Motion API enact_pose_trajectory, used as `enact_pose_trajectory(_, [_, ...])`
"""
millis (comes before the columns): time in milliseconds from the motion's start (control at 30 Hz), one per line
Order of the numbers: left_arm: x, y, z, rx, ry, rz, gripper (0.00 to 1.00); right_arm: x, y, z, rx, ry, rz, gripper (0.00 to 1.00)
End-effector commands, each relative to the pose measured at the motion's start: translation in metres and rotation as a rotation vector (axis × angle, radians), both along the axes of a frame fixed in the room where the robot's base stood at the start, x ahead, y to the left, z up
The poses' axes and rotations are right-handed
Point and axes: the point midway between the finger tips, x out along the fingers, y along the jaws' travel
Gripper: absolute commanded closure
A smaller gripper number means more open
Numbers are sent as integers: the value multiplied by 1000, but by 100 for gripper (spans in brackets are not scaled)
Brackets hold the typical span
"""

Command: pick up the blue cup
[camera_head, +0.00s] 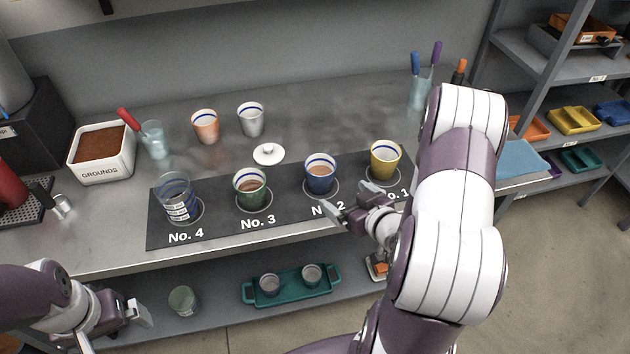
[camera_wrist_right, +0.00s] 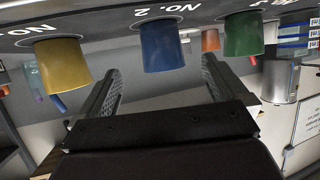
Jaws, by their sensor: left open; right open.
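The blue cup (camera_head: 320,175) stands upright on the dark mat (camera_head: 285,224) at the No. 2 place, with brown liquid inside. It also shows in the right wrist view (camera_wrist_right: 162,46), upside down and ahead of the fingers. My right gripper (camera_head: 345,207) is open and empty, just in front of and slightly right of the blue cup, apart from it. In the right wrist view the blue cup appears between the two spread fingers (camera_wrist_right: 160,90). My left gripper (camera_head: 142,312) is open and empty at the lower left, in front of the bench.
A green cup (camera_head: 250,187) at No. 3 and a yellow cup (camera_head: 384,160) at No. 1 flank the blue cup. A clear glass (camera_head: 178,196) stands at No. 4. A white lid (camera_head: 268,153) lies behind. A teal tray (camera_head: 291,291) is on the lower shelf.

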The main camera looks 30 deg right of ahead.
Motion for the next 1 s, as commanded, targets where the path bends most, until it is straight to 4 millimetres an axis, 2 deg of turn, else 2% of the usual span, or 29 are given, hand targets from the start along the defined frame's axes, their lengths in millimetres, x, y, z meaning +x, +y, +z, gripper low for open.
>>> enact_pose_trajectory(200, [0, 0, -2, 0, 0, 0, 0, 45, 4, -18, 1, -8, 5, 0])
enact_pose_trajectory(367, [0, 0, -2, 0, 0, 0, 0, 62, 6, -26, 2, -6, 4, 0])
enact_pose_trajectory(600, [0, 0, -2, 0, 0, 0, 0, 98, 12, -47, 1, -5, 3, 0])
enact_pose_trajectory(867, [0, 0, -2, 0, 0, 0, 0, 105, 11, -49, 1, -5, 1, 0])
enact_pose_trajectory(933, [0, 0, -2, 0, 0, 0, 0, 104, 11, -49, 1, -5, 1, 17])
enact_pose_trajectory(1000, [0, 0, -2, 0, 0, 0, 0, 104, 11, -50, 1, -5, 1, 39])
